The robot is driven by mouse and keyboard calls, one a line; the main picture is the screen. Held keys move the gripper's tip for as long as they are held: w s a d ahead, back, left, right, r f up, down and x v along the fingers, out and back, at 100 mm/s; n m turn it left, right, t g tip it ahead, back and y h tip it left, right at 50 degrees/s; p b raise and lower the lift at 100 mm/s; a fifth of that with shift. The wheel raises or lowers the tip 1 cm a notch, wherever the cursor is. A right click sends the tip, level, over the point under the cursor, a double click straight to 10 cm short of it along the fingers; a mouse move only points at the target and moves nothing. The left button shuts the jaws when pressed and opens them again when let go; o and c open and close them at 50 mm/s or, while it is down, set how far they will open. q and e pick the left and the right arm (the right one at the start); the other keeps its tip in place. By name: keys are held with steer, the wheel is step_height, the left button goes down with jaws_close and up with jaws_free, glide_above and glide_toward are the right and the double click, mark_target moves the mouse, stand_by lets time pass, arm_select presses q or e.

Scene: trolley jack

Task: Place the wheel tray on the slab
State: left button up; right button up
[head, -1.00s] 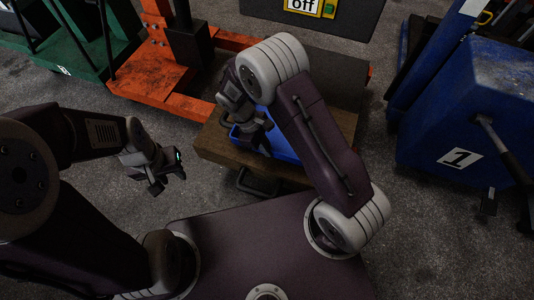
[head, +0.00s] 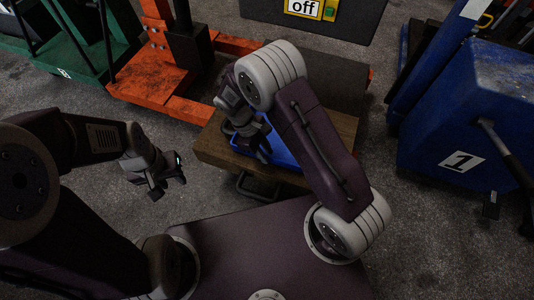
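A blue tray (head: 282,152), likely the wheel tray, lies over the brown wooden slab (head: 216,152); part of it is hidden behind my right arm. I cannot tell whether it rests flat on the slab. My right gripper (head: 256,154) points down at the tray's left part, at or just above it. Whether its fingers are closed on the tray's edge is unclear. My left gripper (head: 169,190) is open and empty, above the grey floor to the left of the slab.
An orange jack frame (head: 150,80) stands behind the slab at the left. A green trolley (head: 85,45) is at the far left. A blue machine marked 1 (head: 460,110) stands at the right. A dark handle (head: 258,188) sticks out from the slab's front.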

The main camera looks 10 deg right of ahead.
steer(key=p+v, duration=0.5)
steer(key=v, duration=0.5)
steer(key=shift+r, duration=0.2)
steer(key=s+d+r+m+t+y, duration=0.3)
steer(key=s+d+r+m+y, duration=0.1)
steer(key=s+d+r+m, duration=0.4)
steer(key=s+d+m, duration=0.2)
steer(key=d+m, duration=0.1)
steer(key=shift+s+d+m+t, duration=0.15)
steer(key=shift+d+m+t, duration=0.15)
steer(key=shift+t, duration=0.1)
steer(key=shift+a+f, duration=0.1)
